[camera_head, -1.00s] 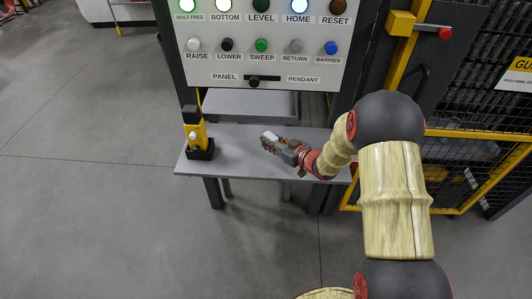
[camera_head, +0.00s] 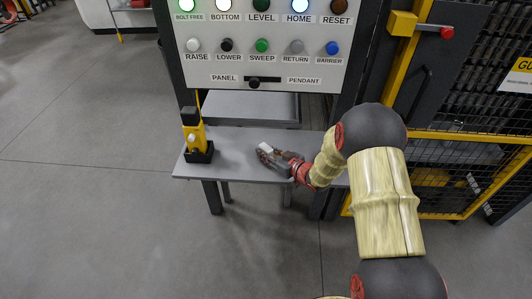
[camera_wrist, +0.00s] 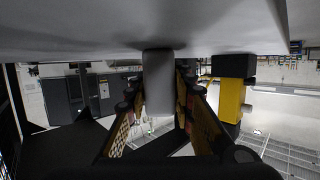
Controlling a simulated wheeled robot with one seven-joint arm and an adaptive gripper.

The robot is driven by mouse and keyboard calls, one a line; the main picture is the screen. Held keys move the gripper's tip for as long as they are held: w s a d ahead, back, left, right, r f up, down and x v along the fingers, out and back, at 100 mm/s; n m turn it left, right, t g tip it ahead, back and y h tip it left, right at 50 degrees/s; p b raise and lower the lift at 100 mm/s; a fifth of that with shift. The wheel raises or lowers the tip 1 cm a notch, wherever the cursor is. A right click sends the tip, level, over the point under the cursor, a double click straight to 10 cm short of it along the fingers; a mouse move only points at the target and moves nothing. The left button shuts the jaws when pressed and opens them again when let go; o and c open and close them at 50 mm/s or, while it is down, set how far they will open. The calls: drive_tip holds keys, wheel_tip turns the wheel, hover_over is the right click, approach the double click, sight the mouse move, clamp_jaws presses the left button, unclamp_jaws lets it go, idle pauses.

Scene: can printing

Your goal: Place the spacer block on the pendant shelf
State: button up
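The spacer block (camera_head: 265,147) is a small pale grey block at the left end of my gripper (camera_head: 268,154), over the middle of the grey pendant shelf (camera_head: 232,170). In the wrist view the block (camera_wrist: 158,85) stands between the two fingers of my gripper (camera_wrist: 158,100), which are closed about its sides. One end of it meets or nearly meets the shelf surface, which fills the top of that view, with a dark shadow around it. I cannot tell for sure whether it touches.
The yellow pendant (camera_head: 195,138) stands in a black holder at the shelf's left end; it also shows in the wrist view (camera_wrist: 230,100). The button panel (camera_head: 262,55) rises behind. A yellow-framed fence (camera_head: 460,135) is at right. Bare shelf lies between pendant and gripper.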

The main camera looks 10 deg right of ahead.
drive_tip(key=o, duration=0.4)
drive_tip(key=shift+o, duration=0.2)
drive_tip(key=shift+r, duration=0.25)
drive_tip(key=p+v, duration=0.3)
drive_tip(key=v, duration=0.8)
drive_tip(key=shift+s+d+r, duration=0.1)
drive_tip(key=shift+s+d, duration=0.1)
drive_tip(key=shift+s, duration=0.05)
drive_tip(key=w+d+r+h, duration=0.2)
drive_tip(key=d+r+h, duration=0.2)
drive_tip(key=r, duration=0.5)
drive_tip(key=s+d+r+m+g+h, duration=0.1)
drive_tip(key=s+r+m+g+h, duration=0.2)
drive_tip(key=s+r, duration=0.55)
drive_tip(key=s+a+r+g, duration=0.1)
drive_tip(key=s+a+r, duration=0.1)
drive_tip(key=s, duration=0.6)
drive_tip(key=s+a+r+m+g, duration=0.1)
drive_tip(key=s+a, duration=0.3)
drive_tip(key=s, duration=0.5)
drive_tip(key=s+a+r+m+g, duration=0.1)
drive_tip(key=s+a+r+g, duration=0.1)
drive_tip(key=s, duration=0.6)
drive_tip(key=shift+s+a+r, duration=0.25)
drive_tip(key=shift+a+r, duration=0.35)
drive_tip(key=shift+a, duration=0.25)
